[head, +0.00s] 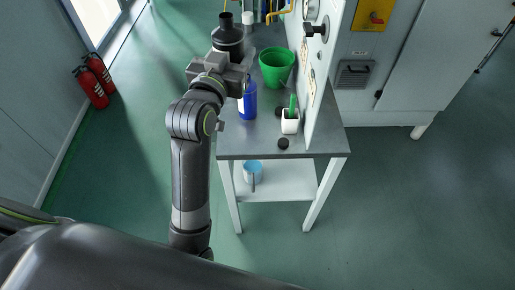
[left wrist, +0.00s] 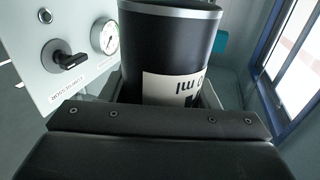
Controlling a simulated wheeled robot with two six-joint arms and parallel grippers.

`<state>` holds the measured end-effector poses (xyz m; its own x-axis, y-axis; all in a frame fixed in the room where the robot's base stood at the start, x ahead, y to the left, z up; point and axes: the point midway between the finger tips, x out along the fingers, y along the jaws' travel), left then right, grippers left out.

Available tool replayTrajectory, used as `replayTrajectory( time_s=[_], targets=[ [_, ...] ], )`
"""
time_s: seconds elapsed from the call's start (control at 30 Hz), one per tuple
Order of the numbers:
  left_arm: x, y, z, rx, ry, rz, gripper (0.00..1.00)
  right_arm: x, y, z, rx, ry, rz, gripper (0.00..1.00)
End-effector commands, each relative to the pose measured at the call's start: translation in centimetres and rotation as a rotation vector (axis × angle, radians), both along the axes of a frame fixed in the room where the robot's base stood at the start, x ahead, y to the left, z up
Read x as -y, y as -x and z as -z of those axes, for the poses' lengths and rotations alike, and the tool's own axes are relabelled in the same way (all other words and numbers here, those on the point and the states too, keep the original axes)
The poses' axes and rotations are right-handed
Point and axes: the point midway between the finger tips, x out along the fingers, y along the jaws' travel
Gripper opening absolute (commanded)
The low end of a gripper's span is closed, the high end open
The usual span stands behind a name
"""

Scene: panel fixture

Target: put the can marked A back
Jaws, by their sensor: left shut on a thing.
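My left gripper (head: 226,68) is shut on a dark can (head: 229,40), at the far left side of the bench. In the left wrist view the can (left wrist: 168,45) is a black cylinder with a silver rim and a pale label whose print appears upside down. Only part of the label shows, and I cannot read an A on it. The gripper body hides its lower part. I cannot tell whether it touches the bench. My right gripper is not in view.
On the grey bench (head: 240,143) stand a blue bottle (head: 248,102), a green bucket (head: 277,67) and a white cup (head: 290,122) holding something green. A black disc (head: 283,144) lies near the front edge. The upright panel (left wrist: 75,30) carries a knob and gauge.

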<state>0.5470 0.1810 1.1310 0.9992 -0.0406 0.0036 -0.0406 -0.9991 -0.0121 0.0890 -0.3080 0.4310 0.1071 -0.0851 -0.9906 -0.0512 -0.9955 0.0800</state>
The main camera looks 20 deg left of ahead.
Motion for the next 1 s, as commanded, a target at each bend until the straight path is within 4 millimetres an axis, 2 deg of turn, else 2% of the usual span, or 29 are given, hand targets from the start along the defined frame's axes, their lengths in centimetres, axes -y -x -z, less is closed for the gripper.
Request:
replayTrajectory(
  time_s=[0.03,0.3,0.4,0.53,0.73,1.0],
  targets=[
    [0.2,-0.7,2.9,0.001,-0.002,0.009,0.17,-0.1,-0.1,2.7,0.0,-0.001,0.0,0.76],
    [1.2,-3.6,10.4,0.001,0.0,0.046,0.17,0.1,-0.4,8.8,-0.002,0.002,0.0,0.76],
    [1.5,-4.4,12.5,0.0,0.002,0.056,0.17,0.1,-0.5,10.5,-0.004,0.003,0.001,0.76],
    [1.8,-5.3,14.4,0.001,0.004,0.066,0.17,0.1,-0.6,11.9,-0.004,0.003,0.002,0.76],
    [1.9,-5.8,16.0,-0.001,0.006,0.072,0.17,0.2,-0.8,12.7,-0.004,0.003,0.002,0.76],
    [1.9,-5.8,20.7,-0.004,0.008,0.071,0.17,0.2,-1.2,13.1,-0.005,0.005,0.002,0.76]
  ],
)
